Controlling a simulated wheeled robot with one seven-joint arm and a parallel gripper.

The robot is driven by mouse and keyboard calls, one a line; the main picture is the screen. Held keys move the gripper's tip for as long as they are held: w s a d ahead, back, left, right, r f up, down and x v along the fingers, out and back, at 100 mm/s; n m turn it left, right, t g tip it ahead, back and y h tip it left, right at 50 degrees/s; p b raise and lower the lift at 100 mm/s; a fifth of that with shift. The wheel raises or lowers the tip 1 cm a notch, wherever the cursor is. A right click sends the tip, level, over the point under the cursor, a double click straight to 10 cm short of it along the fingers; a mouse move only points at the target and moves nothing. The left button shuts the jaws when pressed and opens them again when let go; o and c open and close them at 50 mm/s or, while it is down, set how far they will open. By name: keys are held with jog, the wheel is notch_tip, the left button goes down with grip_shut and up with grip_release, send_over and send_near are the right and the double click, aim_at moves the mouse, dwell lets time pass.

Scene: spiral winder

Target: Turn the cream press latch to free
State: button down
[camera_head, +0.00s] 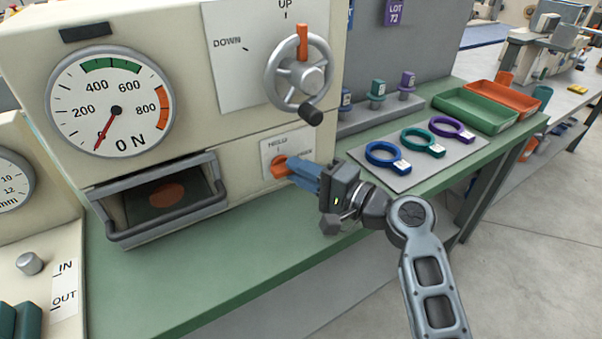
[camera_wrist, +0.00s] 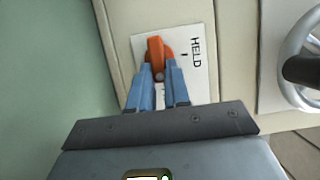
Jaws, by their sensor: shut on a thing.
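The press latch is an orange knob (camera_head: 278,168) on a small white plate (camera_head: 270,146) on the cream press front. HELD is printed at the plate's top; the right-hand word is mostly hidden by my fingers. In the wrist view the orange bar of the latch (camera_wrist: 155,46) lies roughly crosswise to the HELD tick, not in line with it. Whether it points fully at the other mark I cannot tell. My gripper (camera_head: 290,168) reaches in from the right, its blue fingers shut on the latch; they also show in the wrist view (camera_wrist: 159,77).
A handwheel (camera_head: 313,75) sits above the latch. A grey-framed opening (camera_head: 160,222) holds an orange disc at left. The gauge needle (camera_head: 106,130) points near the low end. Ring tools (camera_head: 385,160) and trays (camera_head: 478,110) lie right. The green bench front (camera_head: 220,270) is clear.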

dwell(0.4)
jog(key=c, duration=1.1)
grip_release()
jog(key=v, duration=0.8)
jog(key=shift+f+b, duration=0.15)
jog(key=shift+b, duration=0.2)
